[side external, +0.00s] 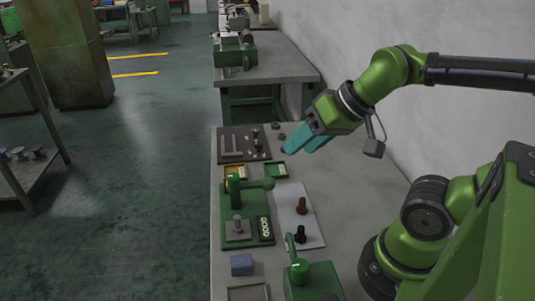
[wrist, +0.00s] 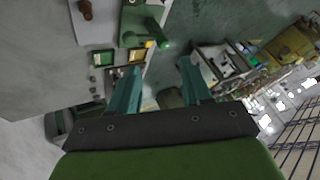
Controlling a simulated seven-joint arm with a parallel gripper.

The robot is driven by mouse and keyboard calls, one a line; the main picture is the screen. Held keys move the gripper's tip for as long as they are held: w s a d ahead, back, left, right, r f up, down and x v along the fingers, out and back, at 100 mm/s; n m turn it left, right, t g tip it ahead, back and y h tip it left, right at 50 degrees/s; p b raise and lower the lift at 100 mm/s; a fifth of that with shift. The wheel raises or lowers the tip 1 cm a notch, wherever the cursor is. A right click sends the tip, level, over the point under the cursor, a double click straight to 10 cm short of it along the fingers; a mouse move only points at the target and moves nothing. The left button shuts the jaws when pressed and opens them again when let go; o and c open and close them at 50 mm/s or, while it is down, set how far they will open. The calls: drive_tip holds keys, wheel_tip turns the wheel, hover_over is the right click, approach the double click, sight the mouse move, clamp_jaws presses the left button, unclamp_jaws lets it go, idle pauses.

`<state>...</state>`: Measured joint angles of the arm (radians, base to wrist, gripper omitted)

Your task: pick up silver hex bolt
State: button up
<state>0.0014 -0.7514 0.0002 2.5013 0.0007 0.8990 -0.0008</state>
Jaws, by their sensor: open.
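A silver-grey bolt (side external: 237,223) stands upright on a grey block on the green fixture (side external: 232,243); it is small, and I cannot make out its head shape. I cannot make it out in the wrist view. My gripper (side external: 298,146) has two teal fingers, held above the far part of the bench, up and to the right of the fixture in the side view. The fingers are apart and empty, which also shows in the wrist view (wrist: 160,65).
A white mat (side external: 314,228) beside the fixture holds a brown bolt (side external: 302,205) and a black bolt (side external: 300,234). A green lever machine (side external: 234,190) stands behind the bolt. Small trays (wrist: 103,57) and a dark tool board (side external: 229,136) lie farther back.

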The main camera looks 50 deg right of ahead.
drive_tip(key=n+g+h, duration=0.2)
drive_tip(key=n+g, duration=0.2)
drive_tip(key=g, duration=0.3)
hover_over(237, 217)
wheel_tip(237, 217, down, 5)
drive_tip(key=f, duration=1)
drive_tip(key=shift+s+d+f, duration=0.15)
drive_tip(key=shift+s, duration=0.15)
drive_tip(key=shift+w+f, duration=0.2)
drive_tip(key=shift+f, duration=1.35)
drive_tip(key=shift+w+f, duration=0.15)
drive_tip(key=shift+f, duration=1.4)
drive_tip(key=shift+c, duration=0.2)
drive_tip(key=shift+r, duration=0.1)
clamp_jaws()
